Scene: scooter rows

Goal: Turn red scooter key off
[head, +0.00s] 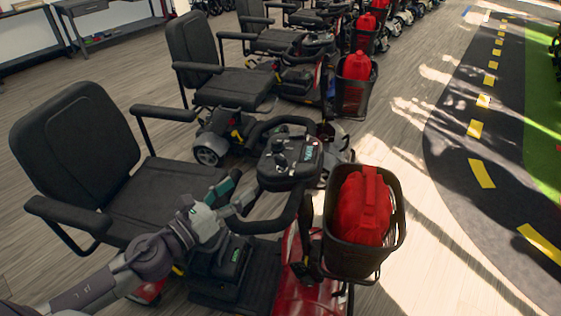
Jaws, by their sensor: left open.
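The nearest scooter is red, with a red front body (300,262), a black seat (160,190) and a black tiller console (290,160). A dial and small controls show on the console, but the key is too small to make out, so I cannot tell how it is turned. My left gripper (238,193) is open, with teal-tipped fingers, just left of and below the console, between the seat and the handlebar. No thing shows between its fingers. I cannot tell if it touches the handlebar. My right gripper is not in view.
A second scooter (225,85) stands close behind, with more in a row beyond. Open wooden floor (440,235) and a dark painted road mat (490,150) lie to the right.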

